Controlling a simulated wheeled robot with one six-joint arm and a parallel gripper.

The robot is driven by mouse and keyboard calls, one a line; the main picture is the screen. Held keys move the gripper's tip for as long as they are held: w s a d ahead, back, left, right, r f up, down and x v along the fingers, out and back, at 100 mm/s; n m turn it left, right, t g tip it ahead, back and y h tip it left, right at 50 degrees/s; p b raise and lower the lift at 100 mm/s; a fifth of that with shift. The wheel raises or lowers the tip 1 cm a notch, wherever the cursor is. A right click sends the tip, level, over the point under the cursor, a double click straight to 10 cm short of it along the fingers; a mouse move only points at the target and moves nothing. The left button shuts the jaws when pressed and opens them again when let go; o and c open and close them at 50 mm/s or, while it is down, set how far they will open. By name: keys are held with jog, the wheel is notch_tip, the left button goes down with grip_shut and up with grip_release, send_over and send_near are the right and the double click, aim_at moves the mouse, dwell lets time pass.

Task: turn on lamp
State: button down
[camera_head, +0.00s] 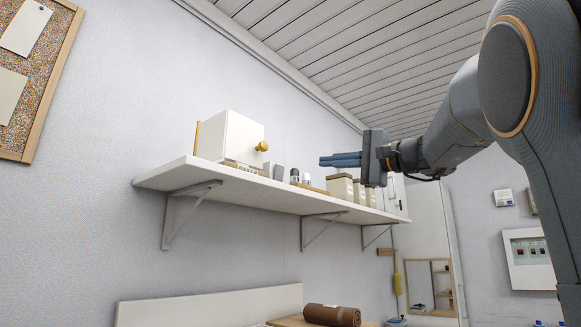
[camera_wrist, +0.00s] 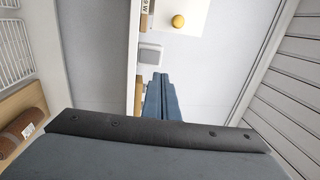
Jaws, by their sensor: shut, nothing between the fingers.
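No lamp can be made out for certain in either view. In the wrist view the closed fingers (camera_wrist: 161,76) point up the picture, close beside a small grey block (camera_wrist: 150,53) on the shelf.
A white wall shelf (camera_head: 285,200) holds a white box with a yellow knob (camera_head: 232,139), small bottles and lidded containers (camera_head: 341,187). A cork board (camera_head: 45,75) hangs at left. A brown roll (camera_head: 332,315) lies below. A small white device (camera_head: 504,197) is above the panel.

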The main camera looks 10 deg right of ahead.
jog(key=shift+w+a, duration=0.1)
jog(key=p, duration=0.6)
send_near(280, 165)
jog(key=x, duration=0.5)
jog(key=shift+x, duration=0.75)
jog(key=shift+w, duration=0.1)
jog(key=shift+p, duration=0.3)
